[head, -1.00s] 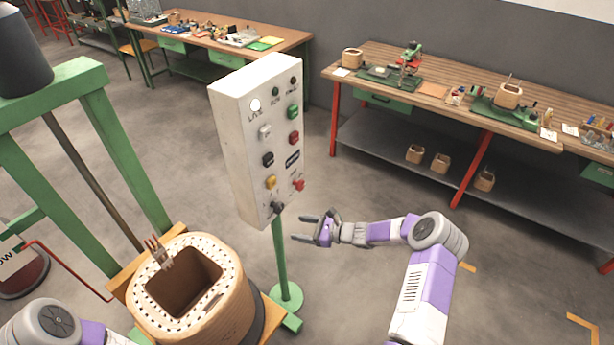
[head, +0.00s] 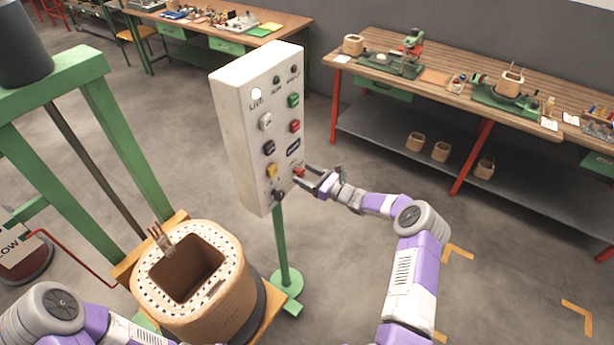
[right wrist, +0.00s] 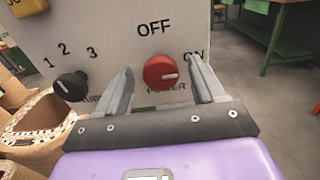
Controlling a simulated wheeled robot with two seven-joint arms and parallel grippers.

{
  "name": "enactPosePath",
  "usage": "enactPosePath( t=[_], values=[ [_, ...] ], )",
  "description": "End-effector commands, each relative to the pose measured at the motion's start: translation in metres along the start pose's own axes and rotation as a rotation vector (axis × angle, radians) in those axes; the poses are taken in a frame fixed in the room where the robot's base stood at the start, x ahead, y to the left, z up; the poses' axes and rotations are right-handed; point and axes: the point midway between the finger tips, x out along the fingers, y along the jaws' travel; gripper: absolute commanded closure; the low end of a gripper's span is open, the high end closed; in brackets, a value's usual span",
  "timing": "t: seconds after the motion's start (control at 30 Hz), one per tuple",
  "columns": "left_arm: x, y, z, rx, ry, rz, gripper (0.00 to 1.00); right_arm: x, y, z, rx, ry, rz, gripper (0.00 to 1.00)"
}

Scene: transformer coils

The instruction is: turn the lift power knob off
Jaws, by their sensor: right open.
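The red power knob (right wrist: 160,72) is on the lower right of the white control panel (head: 240,130). It also shows in the head view (head: 299,172). In the right wrist view its white mark points right, toward the ON label (right wrist: 194,56); the OFF label (right wrist: 154,29) is above it. My right gripper (right wrist: 163,85) is open, its two fingers on either side of the knob with gaps between; I cannot tell whether they touch the panel. A black numbered knob (right wrist: 71,86) sits to the left of the fingers. My left gripper is out of view; only my left arm shows.
A wooden coil (head: 195,285) stands at lower left beside a green frame (head: 125,130). The panel stands on a green post (head: 281,245). A workbench (head: 450,95) is at the back right. The floor right of my right arm is clear.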

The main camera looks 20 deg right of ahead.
Motion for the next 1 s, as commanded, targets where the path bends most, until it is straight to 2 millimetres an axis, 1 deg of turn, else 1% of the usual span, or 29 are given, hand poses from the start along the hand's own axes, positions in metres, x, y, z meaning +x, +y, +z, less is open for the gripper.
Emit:
enactPosePath(
  t=[0.13, 0.17, 0.5, 0.77, 1.0],
  values=[
    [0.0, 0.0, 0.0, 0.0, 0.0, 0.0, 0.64, 0.0, 0.0, 0.0, 0.0, 0.001, 0.0, 0.31],
    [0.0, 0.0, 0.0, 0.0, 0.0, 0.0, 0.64, 0.0, 0.0, 0.0, 0.0, 0.001, 0.0, 0.34],
    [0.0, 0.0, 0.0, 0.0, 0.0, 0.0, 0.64, -0.001, 0.0, 0.0, -0.001, 0.001, 0.0, 0.86],
    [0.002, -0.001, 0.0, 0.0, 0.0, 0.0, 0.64, -0.001, 0.0, -0.001, -0.027, 0.001, 0.0, 0.86],
    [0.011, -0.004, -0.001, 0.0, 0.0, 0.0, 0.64, -0.001, 0.0, -0.002, -0.149, 0.001, 0.0, 0.86]
  ],
)
